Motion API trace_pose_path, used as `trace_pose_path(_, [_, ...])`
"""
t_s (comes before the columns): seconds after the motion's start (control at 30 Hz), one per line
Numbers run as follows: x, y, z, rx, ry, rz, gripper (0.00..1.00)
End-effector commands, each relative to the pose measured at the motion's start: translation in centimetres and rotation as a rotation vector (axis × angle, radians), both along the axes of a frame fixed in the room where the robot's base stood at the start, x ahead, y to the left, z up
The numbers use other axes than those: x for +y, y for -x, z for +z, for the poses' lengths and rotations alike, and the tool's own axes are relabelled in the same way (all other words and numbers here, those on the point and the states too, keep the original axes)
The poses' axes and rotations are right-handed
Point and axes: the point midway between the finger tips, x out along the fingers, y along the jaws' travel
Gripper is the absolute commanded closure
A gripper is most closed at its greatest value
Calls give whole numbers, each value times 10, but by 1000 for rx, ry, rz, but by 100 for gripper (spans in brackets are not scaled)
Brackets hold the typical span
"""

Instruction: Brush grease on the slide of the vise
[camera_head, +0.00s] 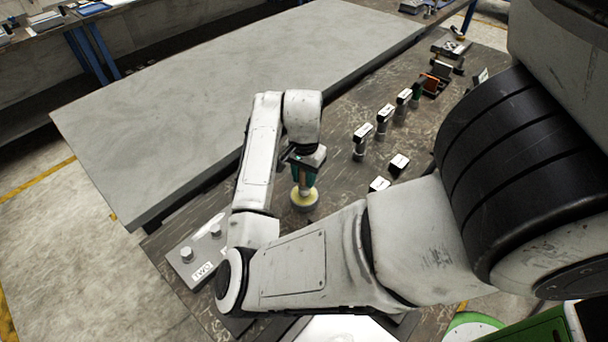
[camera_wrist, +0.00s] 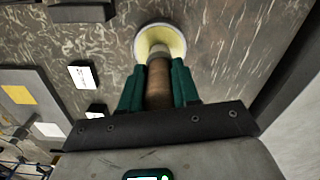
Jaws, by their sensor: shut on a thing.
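My gripper (camera_head: 304,180) has green fingers and is shut on a brown cylindrical handle, likely the grease brush. The handle (camera_wrist: 158,85) stands between the fingers in the wrist view. Its far end is at a round pale dish with yellow contents, likely grease. The dish (camera_head: 304,201) sits on the dark bench below my gripper and also shows in the wrist view (camera_wrist: 178,42). The brush tip is hidden, and I cannot tell if it touches the yellow. A small dark and rust-coloured device (camera_head: 435,80), possibly the vise, stands at the far right of the bench; its slide is not clear.
Several small labelled holders (camera_head: 362,134) stand in a row right of my gripper. A grey plate with bolts (camera_head: 200,252) lies at the near left. A large pale grey slab (camera_head: 240,95) borders the bench on the left.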

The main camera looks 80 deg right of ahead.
Motion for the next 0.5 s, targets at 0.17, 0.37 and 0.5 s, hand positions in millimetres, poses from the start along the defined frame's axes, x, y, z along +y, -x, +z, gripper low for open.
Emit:
trace_pose_path(0.17, [0, 0, -2, 0, 0, 0, 100])
trace_pose_path(0.37, [0, 0, -5, 0, 0, 0, 100])
trace_pose_path(0.5, [0, 0, -6, 0, 0, 0, 100])
